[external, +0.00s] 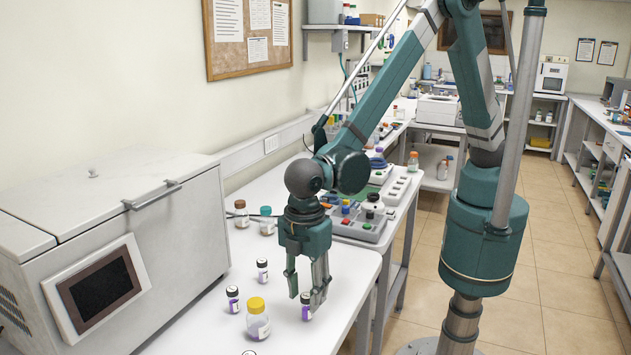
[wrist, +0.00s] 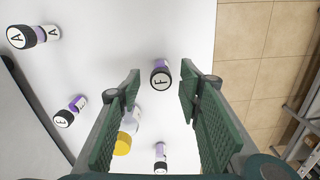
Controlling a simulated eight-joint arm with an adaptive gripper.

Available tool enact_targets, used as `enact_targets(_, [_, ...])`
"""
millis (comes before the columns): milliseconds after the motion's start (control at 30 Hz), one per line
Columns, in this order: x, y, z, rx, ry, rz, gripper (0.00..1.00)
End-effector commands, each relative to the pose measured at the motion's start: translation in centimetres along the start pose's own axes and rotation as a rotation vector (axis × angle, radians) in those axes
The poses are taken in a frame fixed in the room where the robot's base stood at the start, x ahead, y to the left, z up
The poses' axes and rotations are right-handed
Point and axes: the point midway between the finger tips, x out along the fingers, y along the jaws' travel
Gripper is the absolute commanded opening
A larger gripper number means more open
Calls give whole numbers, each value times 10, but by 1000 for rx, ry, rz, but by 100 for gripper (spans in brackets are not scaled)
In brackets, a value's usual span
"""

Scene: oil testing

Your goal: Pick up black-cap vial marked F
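The black-cap vial marked F (wrist: 160,77) stands on the white bench. In the wrist view its cap and purple band show between my two fingers, near the tips. My gripper (wrist: 160,82) is open and points down, with nothing held; a gap shows between the vial and each finger. In the external view my gripper (external: 306,294) is low over the bench, with a purple-label, black-cap vial (external: 307,311) at its fingertips, partly hidden by a finger. Whether the fingers reach down beside the vial is hard to tell.
A yellow-cap bottle (external: 257,321) and black-cap vials (external: 232,300) (external: 262,271) stand left of my gripper. The wrist view shows vials marked E (wrist: 65,116) and A (wrist: 22,36). A grey machine (external: 110,240) borders the bench on the left. The bench's right edge is close.

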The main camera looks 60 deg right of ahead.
Motion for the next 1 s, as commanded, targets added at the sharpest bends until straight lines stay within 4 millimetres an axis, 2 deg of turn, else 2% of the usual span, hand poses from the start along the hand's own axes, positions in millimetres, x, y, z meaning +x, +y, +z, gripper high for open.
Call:
enact_targets(367, [2,0,0,0,0,0,36])
enact_targets(800, [41,-1,1,0,0,0,36])
enact_targets(1000, [52,-1,2,0,0,0,36])
